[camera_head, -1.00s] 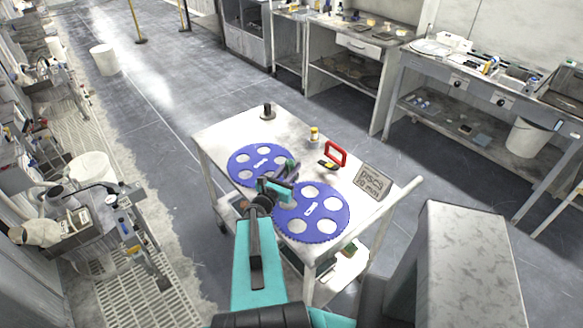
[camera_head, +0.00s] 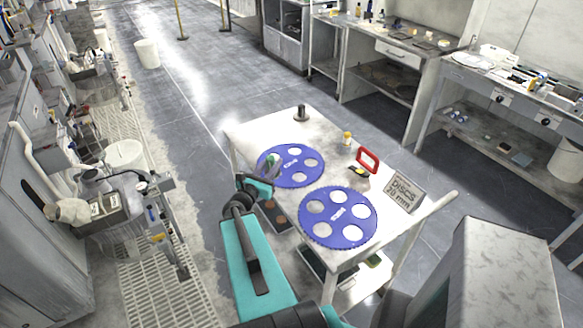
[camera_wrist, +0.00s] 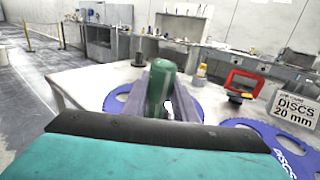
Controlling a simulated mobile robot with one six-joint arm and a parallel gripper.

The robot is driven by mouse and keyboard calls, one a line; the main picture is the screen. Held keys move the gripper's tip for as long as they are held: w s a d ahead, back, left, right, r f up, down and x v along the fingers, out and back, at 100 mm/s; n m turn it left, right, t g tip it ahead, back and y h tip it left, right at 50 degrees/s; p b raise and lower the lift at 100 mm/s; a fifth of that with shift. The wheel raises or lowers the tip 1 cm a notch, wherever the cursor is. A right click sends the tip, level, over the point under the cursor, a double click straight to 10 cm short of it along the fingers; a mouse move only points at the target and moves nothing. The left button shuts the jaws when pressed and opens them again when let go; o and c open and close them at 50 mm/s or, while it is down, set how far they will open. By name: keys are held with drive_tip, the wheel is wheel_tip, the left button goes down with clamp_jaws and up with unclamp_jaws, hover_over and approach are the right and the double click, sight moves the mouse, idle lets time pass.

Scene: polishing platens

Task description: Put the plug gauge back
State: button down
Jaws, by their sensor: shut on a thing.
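My gripper (camera_head: 262,182) is at the left edge of the white table, beside and partly over the left blue disc (camera_head: 302,176). It is shut on a dark green cylinder, which I take for the plug gauge (camera_wrist: 160,84). In the wrist view the plug gauge stands nearly upright between the grey fingers, its rounded top showing; its lower part is hidden. A dark post on a round base (camera_head: 301,114) stands at the table's far corner, apart from the gripper. It also shows in the wrist view (camera_wrist: 139,58).
A second blue disc (camera_head: 338,230) lies nearer on the table (camera_head: 262,127). A yellow-topped bottle (camera_head: 347,139), a red frame (camera_head: 368,160), a yellow-black item (camera_head: 358,172) and a "DISCS 20 mm" sign (camera_head: 403,193) stand along the right. The far table between post and discs is clear.

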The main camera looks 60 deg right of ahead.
drive_tip(key=w+a+r+n+t+b, duration=0.2)
drive_tip(key=w+a+n+t+b, duration=0.3)
drive_tip(key=w+a, duration=1.85)
drive_tip(key=w+a+n+t+y+b, duration=0.1)
drive_tip(key=w+a+t+y, duration=0.1)
drive_tip(key=a, duration=1.5)
drive_tip(key=w+a+n+t+y+b, duration=0.1)
drive_tip(key=w+a+t, duration=0.3)
drive_tip(key=a, duration=1.3)
drive_tip(key=shift+a+r+n+y+b, duration=0.15)
drive_tip(key=shift+r+n+y+b, duration=0.15)
drive_tip(key=shift+r+y+b, duration=0.1)
